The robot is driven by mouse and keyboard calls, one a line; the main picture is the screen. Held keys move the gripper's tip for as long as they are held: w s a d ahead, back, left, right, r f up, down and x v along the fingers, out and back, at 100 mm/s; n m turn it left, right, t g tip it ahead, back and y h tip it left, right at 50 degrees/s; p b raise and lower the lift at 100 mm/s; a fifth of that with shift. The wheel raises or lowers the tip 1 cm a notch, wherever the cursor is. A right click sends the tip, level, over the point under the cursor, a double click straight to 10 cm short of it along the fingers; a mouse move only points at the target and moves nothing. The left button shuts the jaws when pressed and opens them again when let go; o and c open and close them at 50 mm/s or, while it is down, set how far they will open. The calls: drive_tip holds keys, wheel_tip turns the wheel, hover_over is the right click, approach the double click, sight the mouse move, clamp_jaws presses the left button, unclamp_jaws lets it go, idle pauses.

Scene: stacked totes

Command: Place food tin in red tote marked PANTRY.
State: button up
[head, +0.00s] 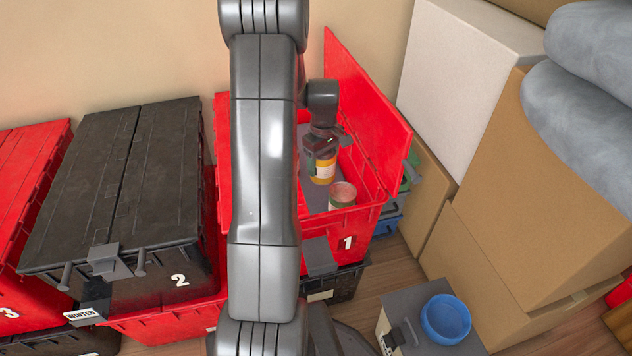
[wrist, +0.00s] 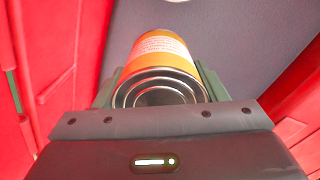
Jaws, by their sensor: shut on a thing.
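The food tin (head: 322,169) has an orange and yellow label and a bare metal end. My gripper (head: 321,160) is shut on it, inside the open red tote (head: 352,222) marked 1. In the wrist view the tin (wrist: 163,62) sits between the two fingers of my gripper (wrist: 160,88), its ringed metal end facing the camera. The tote's grey floor shows beyond it; I cannot tell whether the tin touches it. A second tin (head: 342,196) with a reddish top stands in the same tote, nearer the front wall. The word PANTRY is not readable in either view.
The tote's red lid flap (head: 370,110) stands raised on the right. Cardboard boxes (head: 540,230) crowd the right. A blue bowl (head: 446,320) sits at the front right.

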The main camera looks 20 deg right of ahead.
sight(323, 176)
drive_tip(key=shift+f+b, duration=0.8)
drive_tip(key=shift+f, duration=2.15)
drive_tip(key=shift+f, duration=0.1)
drive_tip(key=shift+f, duration=0.15)
drive_tip(key=o, duration=1.3)
wheel_tip(323, 176, up, 12)
drive_tip(key=p, duration=0.3)
drive_tip(key=shift+r+p, duration=0.25)
drive_tip(key=shift+p, duration=0.05)
